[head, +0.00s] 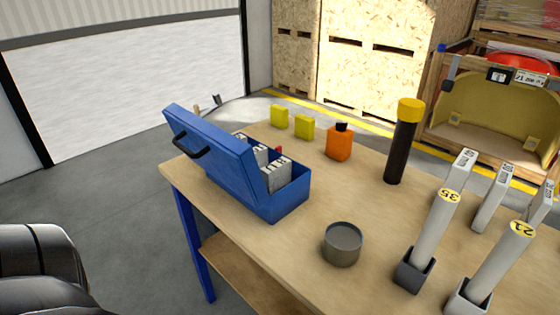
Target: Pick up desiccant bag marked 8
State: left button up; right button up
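I cannot read a number 8 on anything in the head view. An open blue box (238,187) stands at the left of the table, its lid tilted up. Several pale upright packets (277,175) sit inside it, partly hidden by the lid; their marks are too small to read. At the right, a white tube with a yellow label 35 (436,230) stands tilted in a dark grey holder (413,271). Another white tube labelled 21 (499,263) stands in a lighter holder. Neither of my grippers is in view.
On the wooden table (310,210) stand a grey round tin (343,243), a black cylinder with yellow cap (402,142), an orange bottle (339,143) and two yellow blocks (304,127). More white labelled pieces (490,200) stand at right. Wooden crates (365,60) are behind.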

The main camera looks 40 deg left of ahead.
aim_at(275, 176)
jog(key=k, duration=0.5)
jog(key=u, duration=2.45)
jog(key=i, duration=4.45)
jog(key=z, duration=4.6)
jog(key=i, duration=0.55)
